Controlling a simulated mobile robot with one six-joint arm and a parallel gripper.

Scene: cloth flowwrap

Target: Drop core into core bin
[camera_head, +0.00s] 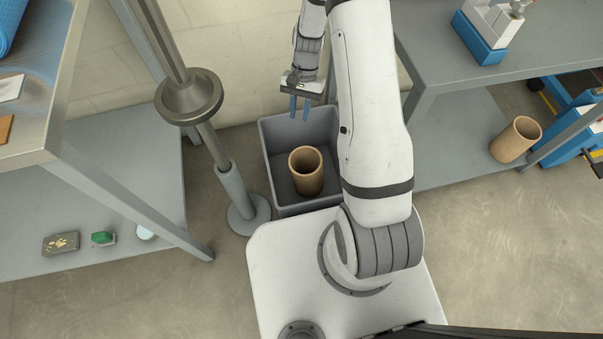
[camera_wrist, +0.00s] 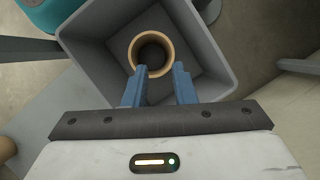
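A brown cardboard core (camera_head: 307,172) stands inside the grey core bin (camera_head: 280,201), on its floor. My gripper (camera_head: 300,108) is above the back part of the bin, its blue fingers pointing down, apart and empty. In the wrist view the core (camera_wrist: 151,54) shows as a tan ring, seen from above inside the bin (camera_wrist: 215,62). The two blue fingertips of my gripper (camera_wrist: 158,80) are on either side of the near edge of the core in the picture; nothing is visible between them.
A metal post (camera_head: 205,130) stands left of the bin. A bench (camera_head: 45,120) is at the left, with small items on its lower shelf (camera_head: 130,180).

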